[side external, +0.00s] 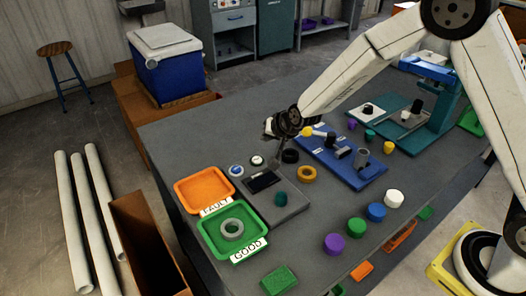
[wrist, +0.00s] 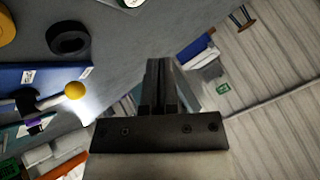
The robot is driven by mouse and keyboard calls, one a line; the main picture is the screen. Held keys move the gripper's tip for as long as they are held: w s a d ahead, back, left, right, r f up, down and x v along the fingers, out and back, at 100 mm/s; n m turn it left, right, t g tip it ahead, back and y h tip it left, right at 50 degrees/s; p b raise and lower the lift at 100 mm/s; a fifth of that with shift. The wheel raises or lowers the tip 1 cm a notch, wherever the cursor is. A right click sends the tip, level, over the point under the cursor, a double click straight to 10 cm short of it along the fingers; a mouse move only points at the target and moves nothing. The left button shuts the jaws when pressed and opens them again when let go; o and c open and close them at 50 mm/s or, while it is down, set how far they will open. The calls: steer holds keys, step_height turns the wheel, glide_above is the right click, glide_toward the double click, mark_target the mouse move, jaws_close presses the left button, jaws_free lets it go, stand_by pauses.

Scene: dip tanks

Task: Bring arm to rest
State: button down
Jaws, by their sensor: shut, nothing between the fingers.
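My gripper (wrist: 160,66) is shut and empty; its two dark fingers are pressed together in the wrist view. In the side external view my gripper (side external: 273,128) is at the end of the outstretched arm, above the middle of the grey table (side external: 215,132). It is near the far left end of the blue board (side external: 352,172), and its fingers show poorly there. The wrist view looks past the fingertips towards the floor and the panelled wall, so the gripper appears well tilted away from straight down.
An orange tray (side external: 181,187) and a green tray (side external: 205,238) holding a grey ring (side external: 231,229) stand at the left. A black ring (side external: 290,156), an orange ring (side external: 306,174) and several coloured caps lie around. A blue cooler (side external: 168,75) stands beyond the table.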

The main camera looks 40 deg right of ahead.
steer(key=s+d+r+n+g, duration=0.2)
steer(key=s+d+n+g, duration=0.1)
steer(key=s, duration=1)
steer(key=s+d+r+n+g, duration=0.2)
steer(key=s+d+n, duration=0.2)
steer(key=s, duration=0.9)
steer(key=shift+s+d+g+h, duration=0.35)
steer(key=shift+d+g+h, duration=0.05)
steer(key=shift+d, duration=0.25)
